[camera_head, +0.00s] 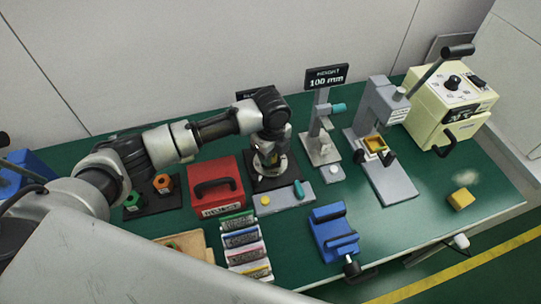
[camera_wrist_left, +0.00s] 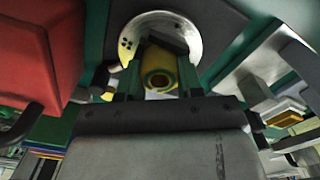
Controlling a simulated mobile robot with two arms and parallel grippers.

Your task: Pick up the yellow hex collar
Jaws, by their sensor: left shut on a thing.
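The yellow hex collar (camera_wrist_left: 160,80) shows in the left wrist view between the two fingers of my left gripper (camera_wrist_left: 158,88), its round bore facing the camera. My left gripper (camera_head: 267,163) is shut on it, over a round metal plate (camera_wrist_left: 160,25) on a dark base. In the head view the arm and gripper mostly hide the collar. I cannot tell whether the collar touches the plate. My right gripper is not in view.
A red box with a black handle (camera_head: 215,187) stands left of the gripper. Green (camera_head: 131,201) and orange (camera_head: 163,183) hex pieces sit on a dark mat. A height gauge (camera_head: 322,140), grey press (camera_head: 384,150) and blue fixture (camera_head: 333,232) stand right.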

